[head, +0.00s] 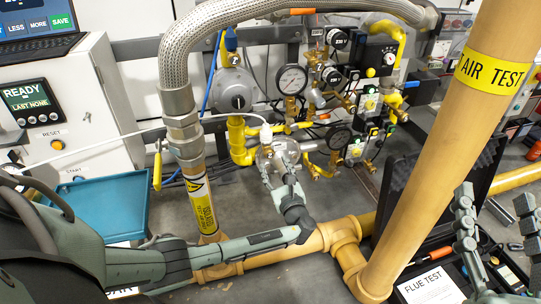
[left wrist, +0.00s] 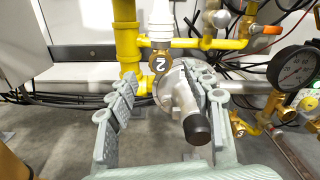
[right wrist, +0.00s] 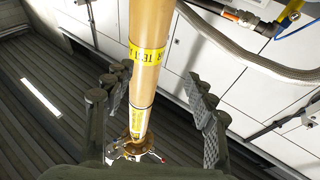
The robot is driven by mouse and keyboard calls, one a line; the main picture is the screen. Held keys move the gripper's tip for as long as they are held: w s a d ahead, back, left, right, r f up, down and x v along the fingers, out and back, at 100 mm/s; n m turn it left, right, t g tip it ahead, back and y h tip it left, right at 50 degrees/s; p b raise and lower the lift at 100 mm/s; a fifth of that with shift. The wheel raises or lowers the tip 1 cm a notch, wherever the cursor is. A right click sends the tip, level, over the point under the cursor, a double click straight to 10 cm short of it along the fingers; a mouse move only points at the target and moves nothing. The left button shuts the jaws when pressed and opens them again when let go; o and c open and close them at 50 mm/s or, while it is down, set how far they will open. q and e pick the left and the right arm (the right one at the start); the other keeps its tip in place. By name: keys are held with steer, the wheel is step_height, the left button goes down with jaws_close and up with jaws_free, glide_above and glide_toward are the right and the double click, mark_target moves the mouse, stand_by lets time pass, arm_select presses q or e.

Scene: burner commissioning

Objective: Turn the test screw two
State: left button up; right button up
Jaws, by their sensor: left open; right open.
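A brass fitting marked 2 (left wrist: 161,65) sits under a white hose end (left wrist: 160,25) in the left wrist view. Just below it is a round grey metal body (left wrist: 175,82) with a cylinder ending in a black cap (left wrist: 197,130). My left gripper (left wrist: 165,88) is open, its fingers on either side of this body; contact cannot be told. In the head view my left gripper (head: 281,150) is at the round metal body, partly covering it; the mark 2 is not readable there. My right gripper (head: 494,197) is open and empty; its wrist view shows it open too (right wrist: 148,88).
A thick tan pipe (head: 438,150) labelled AIR TEST rises at right, near my right gripper. Gauges (head: 292,79), yellow pipes (head: 240,140) and a braided hose (head: 205,38) crowd the back. A fitting marked 3 (left wrist: 239,130) is close right of my left fingers. A blue tray (head: 105,203) stands left.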

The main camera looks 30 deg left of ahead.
mark_target(270, 155)
arm_select(q)
steer(key=b+x, duration=0.1)
steer(key=x, duration=0.4)
steer(key=shift+w+a, duration=0.25)
arm_select(e)
steer(key=r, duration=0.1)
steer(key=r+t, duration=0.1)
steer(key=s+r+t, duration=0.1)
steer(key=shift+d, duration=0.35)
arm_select(q)
steer(key=c, duration=1.2)
steer(key=shift+o, duration=0.2)
